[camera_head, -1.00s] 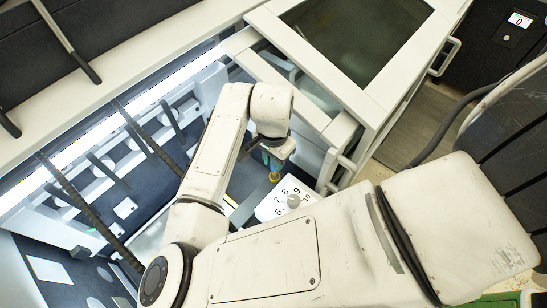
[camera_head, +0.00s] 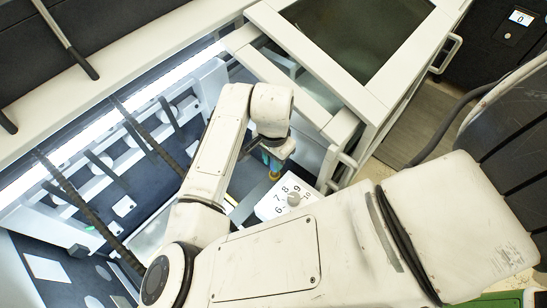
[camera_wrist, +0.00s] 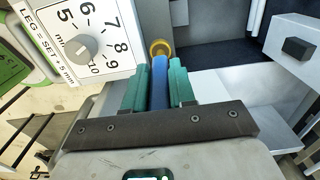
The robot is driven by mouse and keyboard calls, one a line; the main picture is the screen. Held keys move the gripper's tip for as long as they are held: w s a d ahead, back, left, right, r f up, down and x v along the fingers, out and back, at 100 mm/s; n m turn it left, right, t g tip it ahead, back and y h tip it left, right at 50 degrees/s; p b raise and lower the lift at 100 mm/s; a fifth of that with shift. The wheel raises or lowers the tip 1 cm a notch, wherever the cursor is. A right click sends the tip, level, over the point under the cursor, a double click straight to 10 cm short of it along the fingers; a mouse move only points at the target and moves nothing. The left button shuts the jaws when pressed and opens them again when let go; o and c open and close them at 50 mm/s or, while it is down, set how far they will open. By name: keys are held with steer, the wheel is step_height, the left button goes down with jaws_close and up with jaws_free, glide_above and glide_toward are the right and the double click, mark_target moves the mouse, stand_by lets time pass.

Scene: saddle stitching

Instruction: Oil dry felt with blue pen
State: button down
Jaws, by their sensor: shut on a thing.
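My gripper (camera_wrist: 158,88) shows in the wrist view with its two green fingers shut on a blue pen (camera_wrist: 159,78). The pen points away from the wrist, and its far end meets or overlaps a round yellow-brass piece (camera_wrist: 160,48). I cannot tell whether they touch or whether the brass piece is the pen's own tip. In the head view the brass piece (camera_head: 274,175) shows just below the gripper (camera_head: 271,160), beside the dial panel. No felt can be made out clearly in either view.
A white panel with a numbered dial (camera_wrist: 85,48) stands close to the left of the gripper in the wrist view; its knob (camera_head: 294,198) shows in the head view. A dark block (camera_wrist: 297,48) sits at right. A glass-topped white cover (camera_head: 330,125) stands beyond the arm.

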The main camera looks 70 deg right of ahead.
steer(key=shift+r+p, duration=1.7)
steer(key=shift+r, duration=0.25)
steer(key=shift+w+f, duration=0.1)
